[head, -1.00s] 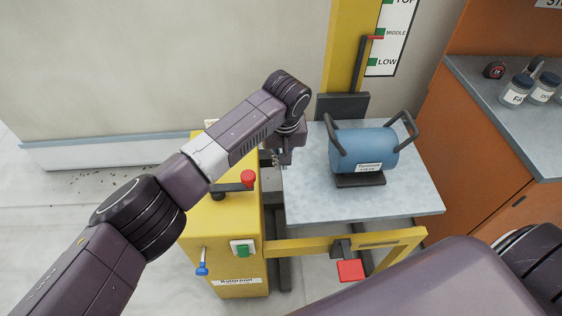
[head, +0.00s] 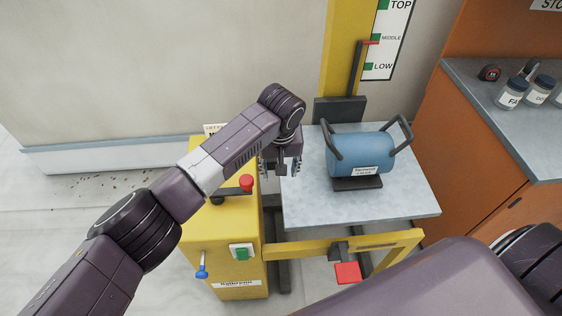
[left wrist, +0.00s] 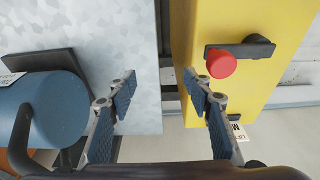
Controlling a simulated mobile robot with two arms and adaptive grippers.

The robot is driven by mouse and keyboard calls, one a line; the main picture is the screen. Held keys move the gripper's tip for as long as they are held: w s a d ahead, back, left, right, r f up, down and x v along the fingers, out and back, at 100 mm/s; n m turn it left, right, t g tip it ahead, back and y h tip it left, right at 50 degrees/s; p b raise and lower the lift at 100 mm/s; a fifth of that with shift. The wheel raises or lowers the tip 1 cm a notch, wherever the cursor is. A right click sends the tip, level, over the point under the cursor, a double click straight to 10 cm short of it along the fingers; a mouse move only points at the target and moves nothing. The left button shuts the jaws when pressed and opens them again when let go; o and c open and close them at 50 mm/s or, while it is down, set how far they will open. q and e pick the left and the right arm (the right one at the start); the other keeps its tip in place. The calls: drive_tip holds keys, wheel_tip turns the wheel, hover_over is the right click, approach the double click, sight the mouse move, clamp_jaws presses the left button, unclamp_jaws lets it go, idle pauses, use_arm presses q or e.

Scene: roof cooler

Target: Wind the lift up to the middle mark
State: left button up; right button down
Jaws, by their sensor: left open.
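The crank has a red knob (head: 246,182) on a dark arm, on top of the yellow winch housing (head: 222,238). The knob also shows in the left wrist view (left wrist: 221,65), with nothing around it. My left gripper (head: 280,170) is open and empty, right of the knob, over the gap between housing and grey lift platform (head: 310,207). Its spread fingers show in the left wrist view (left wrist: 158,85). A red pointer (head: 371,42) on the yellow mast is close to the MIDDLE mark (head: 376,37), slightly below it in the picture. My right gripper is out of view.
A blue tank (head: 358,152) with dark handles rests on the platform. A red pedal (head: 347,273), green switch (head: 241,251) and blue-tipped lever (head: 202,270) are at the front. A counter with jars (head: 512,92) stands right.

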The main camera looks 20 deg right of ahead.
sight(252, 181)
use_arm(q)
drive_tip(key=shift+w+a+f+p, duration=0.3)
drive_tip(key=shift+a+f+p, duration=0.3)
drive_tip(key=shift+a, duration=0.6)
drive_tip(key=shift+w+a+f+p, duration=0.3)
drive_tip(key=shift+a+f+p, duration=0.25)
drive_tip(key=shift+a, duration=0.65)
drive_tip(key=shift+w+a+f+p, duration=0.3)
drive_tip(key=shift+a+f+p, duration=0.25)
drive_tip(key=shift+a, duration=0.65)
drive_tip(key=shift+r, duration=0.1)
clamp_jaws()
drive_tip(key=shift+w, duration=0.1)
